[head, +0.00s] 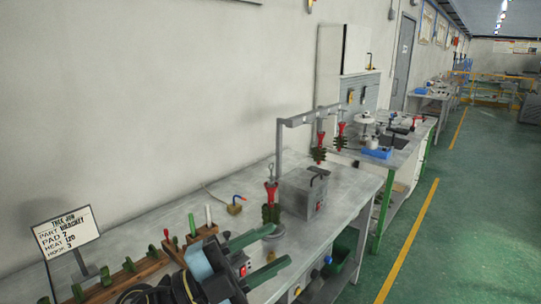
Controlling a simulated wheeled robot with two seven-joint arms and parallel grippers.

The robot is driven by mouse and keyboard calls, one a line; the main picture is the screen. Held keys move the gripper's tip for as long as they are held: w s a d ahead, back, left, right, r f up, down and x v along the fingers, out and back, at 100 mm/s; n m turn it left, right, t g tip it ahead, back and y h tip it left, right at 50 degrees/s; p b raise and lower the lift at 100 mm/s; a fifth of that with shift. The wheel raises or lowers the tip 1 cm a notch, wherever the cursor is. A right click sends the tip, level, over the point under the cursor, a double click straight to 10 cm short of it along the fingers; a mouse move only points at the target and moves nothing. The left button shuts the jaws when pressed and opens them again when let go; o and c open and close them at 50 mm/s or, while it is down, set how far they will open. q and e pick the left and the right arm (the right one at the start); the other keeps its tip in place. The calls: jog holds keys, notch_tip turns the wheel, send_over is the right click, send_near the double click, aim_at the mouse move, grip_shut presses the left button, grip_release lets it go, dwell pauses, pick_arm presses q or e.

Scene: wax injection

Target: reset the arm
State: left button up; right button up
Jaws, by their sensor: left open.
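My left gripper (277,247) shows at the lower middle of the head view, its two green fingers spread apart. It is open, with nothing seen between the fingers. It is over the front part of the grey workbench (135,247). My right gripper is not in view.
A metal box (304,194) stands on the bench beside a hanging rack (279,145) with more red-topped trees (319,147). A wooden holder (137,273) with green pieces and a sign (66,235) are at left. Green floor (450,240) lies clear at right.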

pick_arm(q)
jog(key=w+a+f+n+t+y, duration=0.35)
jog(key=a+n+t+y, duration=0.65)
jog(key=n, duration=0.6)
jog(key=s+a+f+n+g+y, duration=0.35)
jog(key=a+f+n+y, duration=0.4)
jog(key=f+y, duration=0.4)
jog(key=s+a+f+g+h, duration=0.1)
jog(key=s+a+f+g, duration=0.1)
jog(key=s+f+g, duration=0.65)
jog(key=s+a+f+g+h, duration=0.1)
jog(key=s+a+f+g, duration=0.15)
jog(key=s+f, duration=0.6)
jog(key=s+f+g+b, duration=0.25)
jog(key=f+b, duration=0.25)
jog(key=f, duration=2)
jog(key=s+a+f+b, duration=0.1)
jog(key=s+f+b, duration=0.1)
jog(key=s+f, duration=0.6)
jog(key=s+a+f+b, duration=0.1)
jog(key=s+f+b, duration=0.2)
jog(key=s+f, duration=0.6)
notch_tip(320, 180, down, 5)
jog(key=shift+s+r, duration=0.15)
jog(key=shift+r, duration=0.05)
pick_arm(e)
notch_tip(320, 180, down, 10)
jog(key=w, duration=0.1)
